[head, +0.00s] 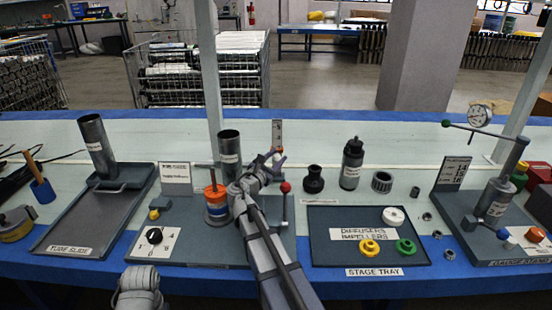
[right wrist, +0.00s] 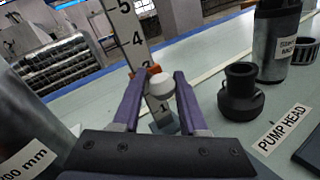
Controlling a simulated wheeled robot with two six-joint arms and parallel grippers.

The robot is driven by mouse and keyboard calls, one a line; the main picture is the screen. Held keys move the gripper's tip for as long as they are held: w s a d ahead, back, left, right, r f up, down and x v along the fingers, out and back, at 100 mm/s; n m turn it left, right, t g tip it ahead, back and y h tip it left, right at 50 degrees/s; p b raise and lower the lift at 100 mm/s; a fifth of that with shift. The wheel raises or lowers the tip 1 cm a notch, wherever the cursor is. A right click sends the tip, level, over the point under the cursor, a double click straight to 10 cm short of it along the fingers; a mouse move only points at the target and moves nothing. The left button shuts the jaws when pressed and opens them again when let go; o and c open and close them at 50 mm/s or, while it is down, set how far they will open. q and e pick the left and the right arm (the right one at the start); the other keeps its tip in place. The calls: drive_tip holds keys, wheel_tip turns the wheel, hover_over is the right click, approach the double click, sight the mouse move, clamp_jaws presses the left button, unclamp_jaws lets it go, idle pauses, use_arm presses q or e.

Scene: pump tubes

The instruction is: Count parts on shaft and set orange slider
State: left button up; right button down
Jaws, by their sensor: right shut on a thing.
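An upright scale (head: 277,131) stands behind the stack fixture. In the right wrist view the scale (right wrist: 127,30) shows 5, 4, 3 and, low down, 1. The orange slider (right wrist: 146,72) sits on it between 3 and 1, at about the hidden 2. My right gripper (head: 270,157) is at the scale, shut on the slider's white knob (right wrist: 162,84). The shaft (head: 212,175) stands upright left of my right gripper, with orange and blue parts (head: 215,200) around it; their count is too small to tell. My left gripper is out of view.
A tall grey tube (head: 229,148) stands close left of my right gripper. A red-knobbed lever (head: 285,200) is just right of it. The stage tray (head: 320,240) holds white, yellow and green parts.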

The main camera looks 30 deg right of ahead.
drive_tip(key=shift+s+d, duration=0.2)
drive_tip(key=shift+s, duration=0.05)
drive_tip(key=c, duration=0.5)
unclamp_jaws()
drive_tip(key=shift+c, duration=0.2)
drive_tip(key=shift+w, duration=0.1)
drive_tip(key=shift+a, duration=0.1)
drive_tip(key=v, duration=0.7)
drive_tip(key=shift+a, duration=0.3)
